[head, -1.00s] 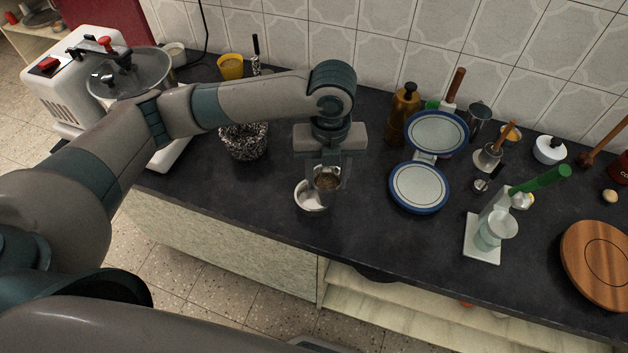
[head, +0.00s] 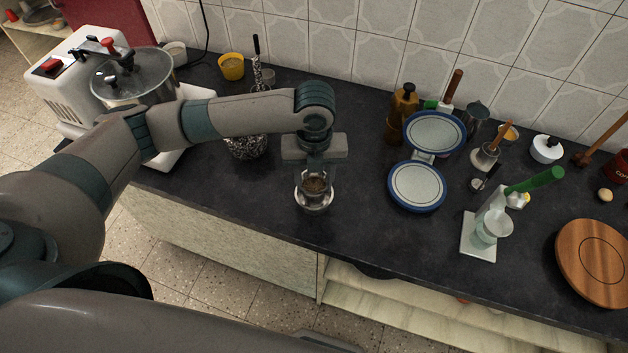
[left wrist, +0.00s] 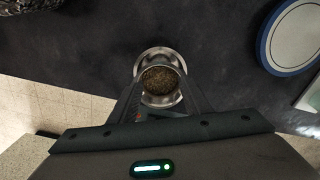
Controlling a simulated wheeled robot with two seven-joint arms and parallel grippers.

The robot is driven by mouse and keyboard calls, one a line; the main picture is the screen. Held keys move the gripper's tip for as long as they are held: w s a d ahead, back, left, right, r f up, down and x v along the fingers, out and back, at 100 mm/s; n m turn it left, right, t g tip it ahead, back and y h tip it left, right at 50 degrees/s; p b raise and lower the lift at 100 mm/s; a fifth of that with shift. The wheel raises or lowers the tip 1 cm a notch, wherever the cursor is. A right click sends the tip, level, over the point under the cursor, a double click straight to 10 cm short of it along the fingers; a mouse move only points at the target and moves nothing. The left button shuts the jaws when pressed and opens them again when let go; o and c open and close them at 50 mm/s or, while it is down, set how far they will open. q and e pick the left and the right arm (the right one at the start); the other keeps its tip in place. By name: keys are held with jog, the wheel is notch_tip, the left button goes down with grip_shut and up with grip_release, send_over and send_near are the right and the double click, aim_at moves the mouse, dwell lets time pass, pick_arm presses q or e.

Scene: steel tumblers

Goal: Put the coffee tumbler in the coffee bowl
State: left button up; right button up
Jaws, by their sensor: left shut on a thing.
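The coffee tumbler (head: 315,185) is a small steel cup with brown coffee grounds inside. It also shows in the left wrist view (left wrist: 161,80), upright between my fingers. My left gripper (head: 315,180) is shut on the tumbler, reaching down from above. The coffee bowl (head: 314,205) is a small pale steel bowl on the dark counter. The tumbler is over or within the bowl's rim; I cannot tell whether it touches the bowl's floor. In the left wrist view a shiny rim (left wrist: 160,53) shows around the tumbler's far side. My right gripper is not in view.
A blue-rimmed two-plate scale (head: 417,186) stands to the right, and a black-and-white speckled container (head: 246,146) to the left. A white stand with a green handle (head: 480,235) and a round wooden board (head: 592,262) are farther right. The counter's front edge is close to the bowl.

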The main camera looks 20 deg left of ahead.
pick_arm(q)
jog(key=shift+f, duration=0.6)
jog(key=o, duration=1.2)
jog(key=shift+f, duration=0.15)
jog(key=shift+o, duration=0.2)
notch_tip(320, 180, up, 12)
jog(key=b, duration=0.3)
jog(key=shift+r, duration=0.2)
jog(key=shift+s+f, duration=0.1)
